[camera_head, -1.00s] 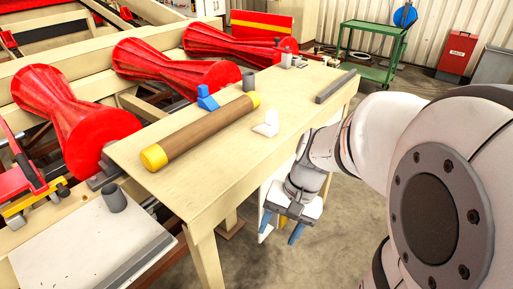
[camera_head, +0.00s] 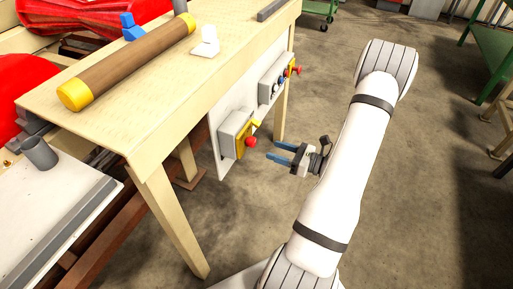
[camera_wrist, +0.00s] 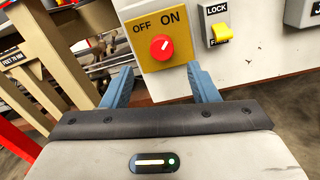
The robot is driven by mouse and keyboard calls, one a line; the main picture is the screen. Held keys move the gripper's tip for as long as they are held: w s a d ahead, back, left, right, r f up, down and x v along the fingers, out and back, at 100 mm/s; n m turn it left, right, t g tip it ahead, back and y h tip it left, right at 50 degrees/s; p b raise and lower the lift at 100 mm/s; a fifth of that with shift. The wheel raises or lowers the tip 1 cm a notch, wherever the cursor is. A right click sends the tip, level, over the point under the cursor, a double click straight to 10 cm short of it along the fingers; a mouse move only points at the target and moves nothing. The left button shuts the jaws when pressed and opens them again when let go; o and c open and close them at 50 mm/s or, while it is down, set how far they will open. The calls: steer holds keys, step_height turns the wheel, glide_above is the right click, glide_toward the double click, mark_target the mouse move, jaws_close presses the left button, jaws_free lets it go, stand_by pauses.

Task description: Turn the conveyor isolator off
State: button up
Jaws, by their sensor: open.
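The isolator is a grey box (camera_head: 232,128) on the white panel under the table edge. Its red knob (camera_head: 251,142) faces my gripper. In the wrist view the red knob (camera_wrist: 162,47) sits on a yellow plate (camera_wrist: 182,78) marked OFF at upper left and ON at upper right. A small pale mark shows on the knob; I cannot tell surely which word it points to. My gripper (camera_head: 270,151) is open and empty, a short way in front of the knob. Its blue fingers (camera_wrist: 160,78) stand either side of the plate's lower part, below the knob.
A LOCK label with a yellow tab (camera_wrist: 221,32) is right of the knob in the wrist view. Another grey box (camera_head: 272,80) with a red knob (camera_head: 294,69) is farther along the panel. The wooden table (camera_head: 150,130) overhangs the panel. Open floor lies right of it.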

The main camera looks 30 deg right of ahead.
mark_target(254, 143)
steer(key=x, duration=0.7)
steer(key=shift+w+a+f, duration=0.1)
steer(key=shift+w+a, duration=0.05)
steer(key=shift+w, duration=0.15)
steer(key=c, duration=0.9)
steer(key=shift+a, duration=0.1)
steer(key=shift+c, duration=0.4)
